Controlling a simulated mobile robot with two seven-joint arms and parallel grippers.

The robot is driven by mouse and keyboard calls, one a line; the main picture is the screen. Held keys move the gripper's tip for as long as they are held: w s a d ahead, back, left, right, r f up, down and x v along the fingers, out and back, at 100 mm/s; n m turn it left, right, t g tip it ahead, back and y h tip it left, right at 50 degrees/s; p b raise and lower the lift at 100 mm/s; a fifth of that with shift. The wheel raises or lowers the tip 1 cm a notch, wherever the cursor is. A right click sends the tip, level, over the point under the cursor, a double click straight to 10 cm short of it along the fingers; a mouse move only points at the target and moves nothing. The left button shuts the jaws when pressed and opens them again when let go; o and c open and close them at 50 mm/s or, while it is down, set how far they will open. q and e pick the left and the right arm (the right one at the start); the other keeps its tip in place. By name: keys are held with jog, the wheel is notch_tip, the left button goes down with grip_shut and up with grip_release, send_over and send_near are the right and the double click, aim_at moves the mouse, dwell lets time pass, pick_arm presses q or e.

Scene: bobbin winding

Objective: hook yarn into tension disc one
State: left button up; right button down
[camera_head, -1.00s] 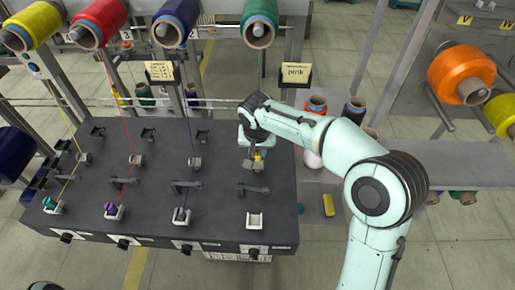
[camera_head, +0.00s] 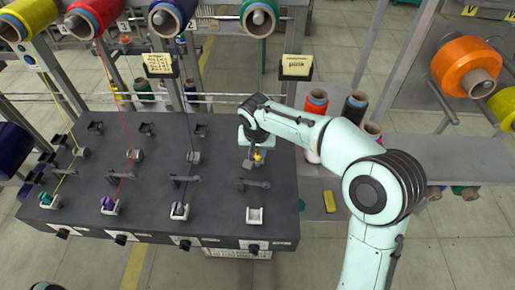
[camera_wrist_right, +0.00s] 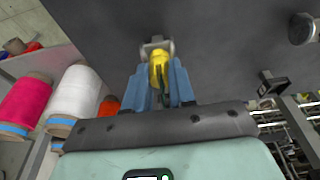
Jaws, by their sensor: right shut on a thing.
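My right gripper (camera_head: 252,155) is low over the right end of the dark winder deck (camera_head: 225,220). It is shut on a small yellow thing (camera_wrist_right: 158,70), which shows between its blue fingers in the wrist view with a dark strand or hook on it. A grey metal tension piece (camera_wrist_right: 157,46) stands right at the yellow thing's far end; I cannot tell whether they touch. The gripper hides most of this piece in the head view.
Similar tension discs (camera_head: 194,157) stand to the left, with yellow and red yarns running down to the left stations. An empty white holder (camera_head: 255,215) is at the deck's front right. Guide arms (camera_head: 254,184) stick up nearby. Yarn cones (camera_wrist_right: 75,98) stand beside the deck.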

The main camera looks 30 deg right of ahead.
jog(key=shift+s+a, duration=0.1)
jog(key=shift+s+a+r+b, duration=0.1)
jog(key=shift+s+a+b, duration=0.2)
jog(key=shift+s+b, duration=0.15)
jog(key=shift+s+a+b, duration=0.25)
jog(key=shift+s+b, duration=0.05)
jog(key=shift+s, duration=0.25)
jog(key=shift+s+a+r+b, duration=0.1)
jog(key=shift+s+a+b, duration=0.25)
jog(key=shift+s, duration=0.2)
jog(key=shift+s+a+b, duration=0.3)
jog(key=shift+s, duration=0.2)
jog(key=shift+r, duration=0.15)
jog(key=p+v, duration=0.3)
jog(key=v, duration=0.1)
jog(key=shift+r, duration=0.3)
